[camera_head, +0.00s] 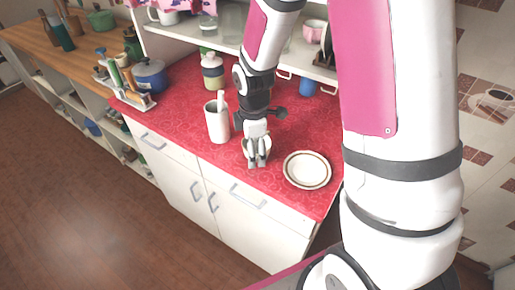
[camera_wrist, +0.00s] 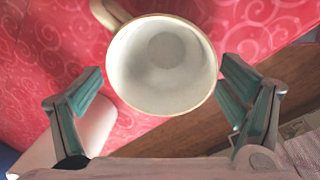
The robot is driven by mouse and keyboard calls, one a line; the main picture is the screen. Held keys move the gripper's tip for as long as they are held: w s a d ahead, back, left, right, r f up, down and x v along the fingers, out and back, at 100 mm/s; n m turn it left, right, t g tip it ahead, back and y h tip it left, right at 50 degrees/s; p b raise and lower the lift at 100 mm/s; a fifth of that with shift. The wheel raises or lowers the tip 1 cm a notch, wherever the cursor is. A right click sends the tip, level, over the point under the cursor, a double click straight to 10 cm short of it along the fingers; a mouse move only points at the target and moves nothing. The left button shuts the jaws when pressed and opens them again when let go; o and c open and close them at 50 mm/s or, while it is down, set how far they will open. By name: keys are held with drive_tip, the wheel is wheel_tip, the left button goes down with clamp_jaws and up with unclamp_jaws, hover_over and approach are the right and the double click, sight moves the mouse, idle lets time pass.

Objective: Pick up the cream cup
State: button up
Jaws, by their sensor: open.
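The cream cup (camera_wrist: 160,65) stands upright on the red oilcloth, seen from above in the wrist view. It is empty, and its handle points to the upper left. My gripper (camera_wrist: 160,98) is open, with one finger on each side of the cup's near part and gaps between the fingers and the cup wall. In the head view my gripper (camera_head: 257,163) points down over the counter, and the cup (camera_head: 247,146) is mostly hidden behind the fingers.
A white plate (camera_head: 307,170) with a dark ring lies right of my gripper. A tall white container (camera_head: 216,122) stands close on the left. A bottle (camera_head: 212,72), a blue pot (camera_head: 150,76) and a shelf (camera_head: 305,66) are farther back. The counter's front edge is near.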

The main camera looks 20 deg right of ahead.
drive_tip(key=c, duration=1.5)
drive_tip(key=shift+o, duration=0.2)
drive_tip(key=shift+r, duration=0.15)
drive_tip(key=shift+w+r, duration=0.1)
drive_tip(key=shift+r, duration=0.45)
wheel_tip(320, 180, up, 2)
drive_tip(key=shift+r, duration=0.25)
drive_tip(key=s, duration=0.7)
drive_tip(key=s+r, duration=0.1)
drive_tip(key=s, duration=0.3)
drive_tip(key=shift+s+d, duration=0.15)
drive_tip(key=shift+s, duration=0.1)
drive_tip(key=s+p, duration=0.4)
drive_tip(key=p, duration=0.1)
drive_tip(key=shift+s+r+p, duration=0.1)
drive_tip(key=shift+s+p, duration=0.25)
drive_tip(key=shift+p, duration=0.05)
